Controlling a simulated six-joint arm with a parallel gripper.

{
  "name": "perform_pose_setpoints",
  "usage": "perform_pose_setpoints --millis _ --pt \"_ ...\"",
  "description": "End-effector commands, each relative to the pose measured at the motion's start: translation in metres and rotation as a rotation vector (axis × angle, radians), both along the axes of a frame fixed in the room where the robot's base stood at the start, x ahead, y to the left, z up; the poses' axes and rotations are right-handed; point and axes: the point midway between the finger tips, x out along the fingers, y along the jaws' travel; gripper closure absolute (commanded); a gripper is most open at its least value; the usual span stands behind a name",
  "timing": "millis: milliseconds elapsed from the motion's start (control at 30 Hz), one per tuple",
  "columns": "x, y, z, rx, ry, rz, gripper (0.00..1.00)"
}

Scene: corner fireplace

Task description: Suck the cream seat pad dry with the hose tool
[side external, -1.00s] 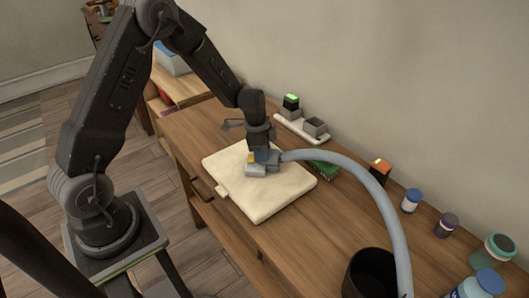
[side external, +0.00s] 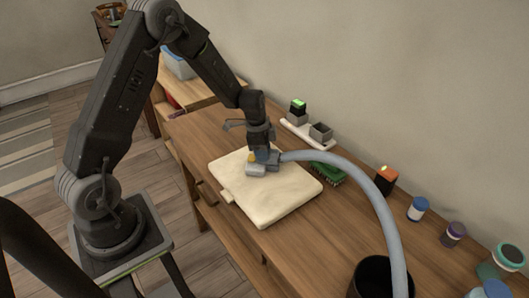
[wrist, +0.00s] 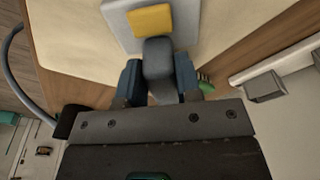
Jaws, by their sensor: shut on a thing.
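The cream seat pad (side external: 285,200) lies flat on the wooden table, with a small tab on its near left edge. It fills much of the upper wrist view (wrist: 75,35). My gripper (side external: 264,153) is over the pad's far part, pointing down. In the wrist view its blue fingers (wrist: 158,76) are shut on the grey handle of the hose tool (wrist: 158,55). The tool's flat grey head (side external: 258,170) with a yellow patch is at the pad's top surface and appears to touch it. A grey hose (side external: 375,195) arches from the tool to the right. The pad under the head is hidden.
A green brush (side external: 328,173) lies just beyond the pad's far right edge. A white tray (side external: 303,132) with grey cups is behind. An orange-topped dark box (side external: 386,180), jars (side external: 418,209) and a black bin (side external: 370,275) stand to the right.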

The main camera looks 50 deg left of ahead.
Motion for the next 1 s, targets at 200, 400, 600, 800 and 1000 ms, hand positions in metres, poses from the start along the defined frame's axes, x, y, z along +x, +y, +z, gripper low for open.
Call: perform_pose_setpoints --millis 200,400,600,800,1000 --pt "0.000 0.007 -0.001 0.001 0.001 0.001 0.90" --pt "0.000 0.013 -0.001 0.001 0.001 0.001 0.90" --pt "0.000 0.020 -0.001 0.001 0.000 0.001 0.90" --pt "0.000 0.022 0.000 0.001 0.001 -0.001 0.90" --pt "0.000 0.022 0.020 0.003 -0.004 0.000 0.90"
